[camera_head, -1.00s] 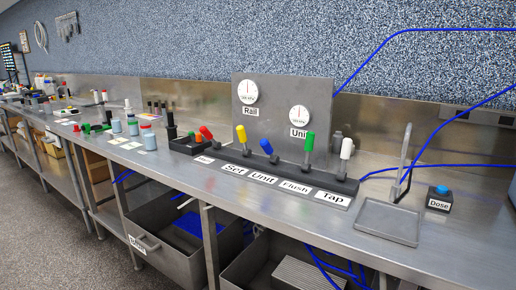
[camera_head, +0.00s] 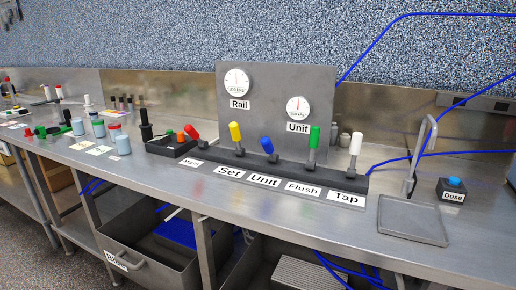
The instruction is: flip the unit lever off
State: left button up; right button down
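The unit lever has a blue handle (camera_head: 267,145) and stands behind the "Unit" label (camera_head: 264,181) on a dark base strip (camera_head: 318,173). Its handle leans up and to the left. A red lever (camera_head: 191,131) at "Main" also leans left. A yellow lever (camera_head: 235,133) at "Set", a green one (camera_head: 314,137) at "Flush" and a white one (camera_head: 356,144) at "Tap" stand nearly upright. The Unit gauge (camera_head: 298,109) and Rail gauge (camera_head: 237,82) sit on the grey panel behind. Neither of my grippers is in view.
A grey tray (camera_head: 411,221) under a metal spout and a blue "Dose" button (camera_head: 454,183) are at the right. A dark box (camera_head: 170,147) and several jars stand at the left. An open drawer (camera_head: 150,262) juts out below the bench (camera_head: 290,214). Blue tubing runs at the right.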

aim_at(266, 143)
jog(key=i+j+z, duration=0.1)
jog(key=j, duration=0.25)
jog(key=i+j, duration=0.2)
jog(key=j, duration=0.15)
jog(key=i+j+z, duration=0.15)
jog(key=j, duration=0.15)
jog(key=i+j+z, duration=0.1)
jog(key=j, duration=0.3)
